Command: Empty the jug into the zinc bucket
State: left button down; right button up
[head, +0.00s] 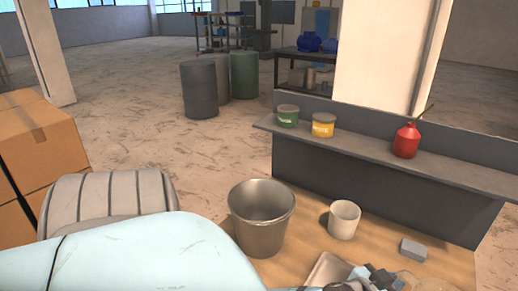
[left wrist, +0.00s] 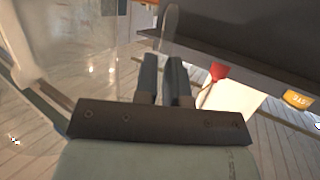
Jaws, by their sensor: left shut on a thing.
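The zinc bucket (head: 262,218) stands upright on the tan surface in the middle of the head view, its open top facing up. My left gripper (head: 376,277) is at the bottom edge of the head view, to the right of the bucket and lower in the picture. In the left wrist view its fingers (left wrist: 166,68) are close together, shut on a clear handle-like part (left wrist: 171,22). This appears to belong to a see-through jug (left wrist: 95,55), faint and cut off at the left. Its tilt and contents cannot be told. My right gripper is not in view.
A pale cup (head: 344,220) stands right of the bucket, with a grey block (head: 413,250) farther right. A tray (head: 326,271) lies near my gripper.

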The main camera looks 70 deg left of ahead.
aim_at(261, 209)
jog(key=k+j+u, duration=0.15)
jog(key=k+j, duration=0.25)
jog(key=j+u, duration=0.35)
jog(key=j, duration=1.2)
jog(key=k, duration=0.1)
